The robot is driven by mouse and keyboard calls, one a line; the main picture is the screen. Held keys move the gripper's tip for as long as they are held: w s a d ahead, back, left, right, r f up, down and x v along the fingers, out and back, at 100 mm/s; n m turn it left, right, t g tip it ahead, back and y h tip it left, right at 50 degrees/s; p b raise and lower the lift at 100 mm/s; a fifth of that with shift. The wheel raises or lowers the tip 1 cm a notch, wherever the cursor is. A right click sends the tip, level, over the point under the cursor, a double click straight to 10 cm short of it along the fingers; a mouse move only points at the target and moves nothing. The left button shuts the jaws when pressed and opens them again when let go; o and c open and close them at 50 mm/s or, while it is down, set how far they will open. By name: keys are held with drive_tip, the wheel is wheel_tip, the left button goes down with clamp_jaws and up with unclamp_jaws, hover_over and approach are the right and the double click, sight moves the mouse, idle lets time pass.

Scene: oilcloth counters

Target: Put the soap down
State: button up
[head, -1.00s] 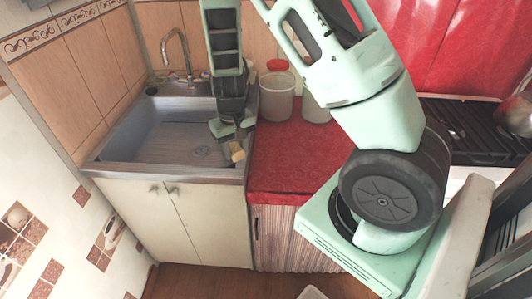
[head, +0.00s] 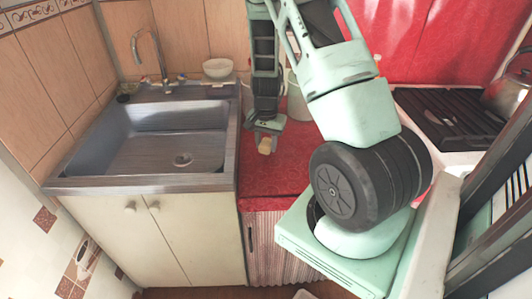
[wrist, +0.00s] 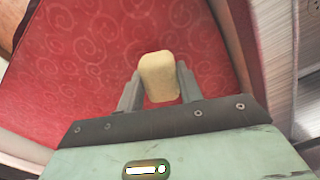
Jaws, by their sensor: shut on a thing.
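The soap (wrist: 159,76) is a pale yellow rounded block, held between the two fingers of my gripper (wrist: 158,92) in the wrist view. In the head view the soap (head: 266,145) shows at the tip of my gripper (head: 266,134), over the red counter (head: 275,180). The red patterned counter top (wrist: 100,50) lies beneath the soap in the wrist view. I cannot tell exactly how high the soap is above it.
A sink (head: 150,140) with a faucet (head: 152,55) is to the left of the red counter. A white bowl (head: 217,69) stands behind the sink. A whitish container (head: 297,98) is partly hidden behind my arm. A black stove (head: 450,120) is at right. The front part of the red counter is clear.

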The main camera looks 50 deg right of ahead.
sight(266, 152)
drive_tip(key=shift+f, duration=1.85)
drive_tip(key=shift+f, duration=0.2)
drive_tip(key=o, duration=1.1)
drive_tip(key=shift+r, duration=0.2)
